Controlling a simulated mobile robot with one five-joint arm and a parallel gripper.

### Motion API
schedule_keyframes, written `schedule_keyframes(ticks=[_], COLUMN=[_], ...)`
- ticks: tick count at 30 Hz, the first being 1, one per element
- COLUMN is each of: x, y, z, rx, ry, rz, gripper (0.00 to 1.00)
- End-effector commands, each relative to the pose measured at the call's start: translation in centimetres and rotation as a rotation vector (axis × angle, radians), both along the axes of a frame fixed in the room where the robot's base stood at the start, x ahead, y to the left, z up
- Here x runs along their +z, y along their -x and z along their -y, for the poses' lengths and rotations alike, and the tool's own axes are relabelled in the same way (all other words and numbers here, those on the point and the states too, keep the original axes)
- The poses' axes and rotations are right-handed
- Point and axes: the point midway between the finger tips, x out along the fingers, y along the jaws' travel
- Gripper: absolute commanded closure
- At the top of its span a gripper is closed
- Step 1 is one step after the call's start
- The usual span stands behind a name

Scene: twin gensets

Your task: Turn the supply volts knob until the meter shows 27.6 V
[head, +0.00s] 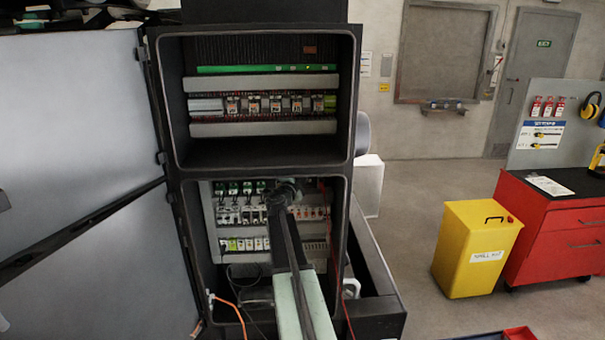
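My arm reaches up from the bottom middle into the lower bay of an open black cabinet (174,210). My gripper (285,190) is at the arm's far end, in front of the rows of breakers and terminals. It is dark and small here, so I cannot tell whether its fingers are open or shut, or whether it touches anything. I cannot make out the supply volts knob or a meter reading. The arm and gripper hide the middle of the lower bay.
An open grey door (80,170) fills the left side. An orange cable (232,304) hangs at the lower bay's left, a red one (345,300) at its right. A yellow bin (472,255) and a red tool cabinet (560,235) stand right. Floor between is clear.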

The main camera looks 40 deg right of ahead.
Motion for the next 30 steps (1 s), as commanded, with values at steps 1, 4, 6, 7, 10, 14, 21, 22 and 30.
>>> schedule_keyframes(ticks=[1,4,6,7,10,14,21,22,30], x=[-0.1,-0.2,-0.2,-0.3,-0.3,-0.3,-0.4,-0.4,0.3], y=[0.5,1.5,2.2,2.5,3.1,3.3,3.3,3.5,5.5], z=[-0.9,-2.6,-3.9,-4.4,-5.8,-6.2,-5.9,-5.7,-3.5], rx=[0.001,0.002,0.001,0.001,0.0,-0.001,-0.002,-0.003,0.015], ry=[0.0,0.0,0.0,0.0,0.0,0.0,0.015,0.031,0.452], rz=[0.0,0.0,0.0,0.0,0.0,0.0,-0.006,-0.011,-0.22], gripper=[0.58,0.58,0.58,0.58,0.58,0.58,0.59,0.59,0.59])
